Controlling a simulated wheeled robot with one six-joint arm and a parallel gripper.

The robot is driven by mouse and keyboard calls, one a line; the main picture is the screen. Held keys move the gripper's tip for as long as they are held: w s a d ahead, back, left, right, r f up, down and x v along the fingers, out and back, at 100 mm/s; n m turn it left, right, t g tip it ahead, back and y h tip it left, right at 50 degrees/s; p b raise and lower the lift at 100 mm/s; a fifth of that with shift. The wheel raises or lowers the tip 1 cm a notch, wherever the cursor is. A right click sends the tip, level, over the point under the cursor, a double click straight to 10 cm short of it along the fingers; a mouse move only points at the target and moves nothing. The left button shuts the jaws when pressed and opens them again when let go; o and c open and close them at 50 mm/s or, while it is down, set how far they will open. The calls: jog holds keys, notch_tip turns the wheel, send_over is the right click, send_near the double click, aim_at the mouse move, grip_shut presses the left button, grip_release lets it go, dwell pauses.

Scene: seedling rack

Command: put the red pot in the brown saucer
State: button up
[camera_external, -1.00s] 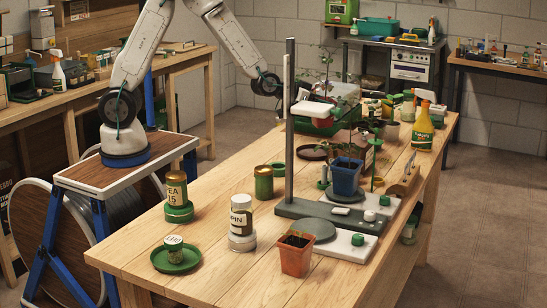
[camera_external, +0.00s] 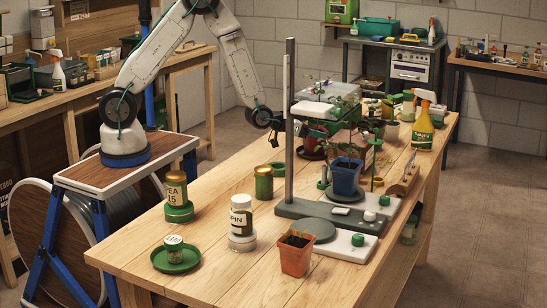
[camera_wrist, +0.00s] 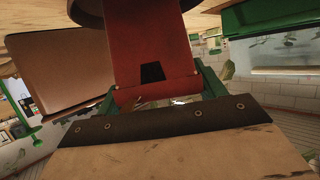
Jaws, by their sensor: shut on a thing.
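The red pot (camera_wrist: 150,45) is between the green fingers of my gripper (camera_wrist: 157,90) in the wrist view, and my gripper is shut on it. The brown saucer (camera_wrist: 88,12) shows as a dark round rim at the top of that view, at the pot's far end. In the external view my gripper (camera_external: 300,130) is low over the back of the table, behind the grey post. The pot (camera_external: 313,142) is partly hidden there, over the brown saucer (camera_external: 314,156). I cannot tell whether the pot touches the saucer.
A brown box-like thing (camera_wrist: 58,70) stands close beside the pot in the wrist view. The grey post (camera_external: 290,120) and a blue pot with a seedling (camera_external: 346,177) stand in front. An orange pot (camera_external: 296,254) stands at the front edge.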

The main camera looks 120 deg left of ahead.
jog(key=o, duration=1.1)
jog(key=shift+f, duration=0.1)
jog(key=shift+s+d+r, duration=0.1)
jog(key=shift+d+r, duration=0.05)
jog(key=shift+r, duration=0.1)
jog(key=v, duration=1.1)
jog(key=shift+s+d, duration=0.2)
jog(key=shift+s, duration=0.05)
